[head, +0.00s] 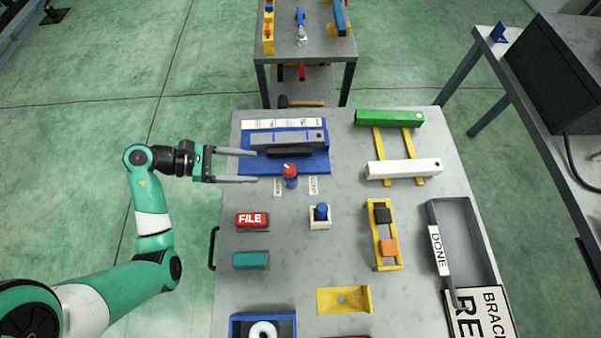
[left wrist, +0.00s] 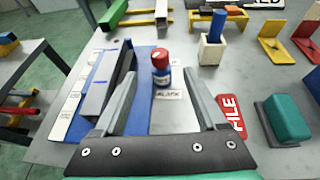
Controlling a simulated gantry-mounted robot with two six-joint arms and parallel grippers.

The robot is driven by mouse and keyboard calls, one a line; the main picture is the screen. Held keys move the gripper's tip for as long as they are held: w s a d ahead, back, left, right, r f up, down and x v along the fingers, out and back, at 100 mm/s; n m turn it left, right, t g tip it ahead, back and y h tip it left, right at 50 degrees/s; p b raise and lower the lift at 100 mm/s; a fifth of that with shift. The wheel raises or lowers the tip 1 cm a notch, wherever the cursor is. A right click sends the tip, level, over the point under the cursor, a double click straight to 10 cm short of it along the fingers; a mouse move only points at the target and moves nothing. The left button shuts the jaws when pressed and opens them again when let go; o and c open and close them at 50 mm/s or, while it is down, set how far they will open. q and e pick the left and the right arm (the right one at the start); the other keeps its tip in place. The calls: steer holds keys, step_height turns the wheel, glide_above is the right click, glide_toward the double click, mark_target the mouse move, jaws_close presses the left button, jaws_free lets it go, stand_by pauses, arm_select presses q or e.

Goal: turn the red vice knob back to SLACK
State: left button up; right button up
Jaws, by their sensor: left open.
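The red vice knob (head: 289,169) sits on a blue post at the front edge of the blue vice base (head: 316,165). The knob (left wrist: 160,55) has a white mark on top. A grey bar (head: 285,137) lies along the vice. My left gripper (head: 256,166) is open, its two fingers pointing right toward the knob. In the left wrist view the knob stands beyond and between the fingertips, not touched. My right gripper is not in view.
A red FILE block (head: 252,219) and a teal block (head: 250,260) lie in front. A white holder with a blue peg (head: 320,215) and a yellow tray (head: 384,240) stand to the right. Green (head: 388,117) and white (head: 404,168) bars rest on yellow supports.

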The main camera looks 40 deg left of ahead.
mark_target(289, 169)
arm_select(q)
steer(key=b+x, duration=0.1)
steer(key=x, duration=1)
steer(key=shift+w+d+b, duration=0.2)
steer(key=shift+w+b, duration=0.1)
jaws_close()
